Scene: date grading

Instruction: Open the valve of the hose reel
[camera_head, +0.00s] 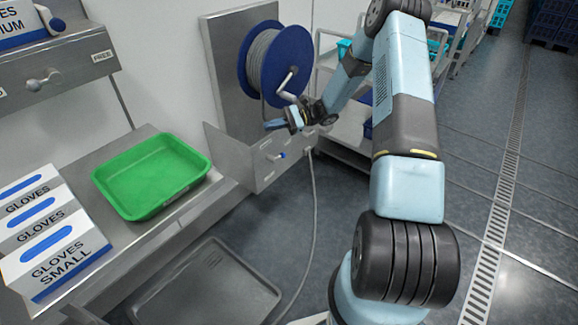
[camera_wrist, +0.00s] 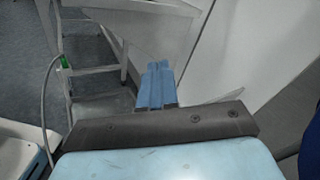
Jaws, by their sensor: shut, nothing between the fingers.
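The hose reel (camera_head: 262,60), a blue drum wound with grey hose, is mounted on a metal back panel at the top centre of the head view. Its crank handle (camera_head: 288,80) sticks out in front. Below it is a grey metal box with a small blue handle (camera_head: 281,155) on its front, which looks like the valve. My gripper (camera_head: 270,125) is shut and empty, its blue fingers pointing left, just above that handle in the picture and apart from it. The wrist view shows the closed blue fingers (camera_wrist: 157,84); I cannot make out the valve there.
A thin metal plate (camera_head: 225,150) stands at the left of the box. A green tray (camera_head: 204,178) and glove boxes (camera_head: 58,262) are on the steel bench at left. A grey hose (camera_head: 314,205) runs down to the floor. A shelf cart (camera_head: 347,143) stands behind my arm.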

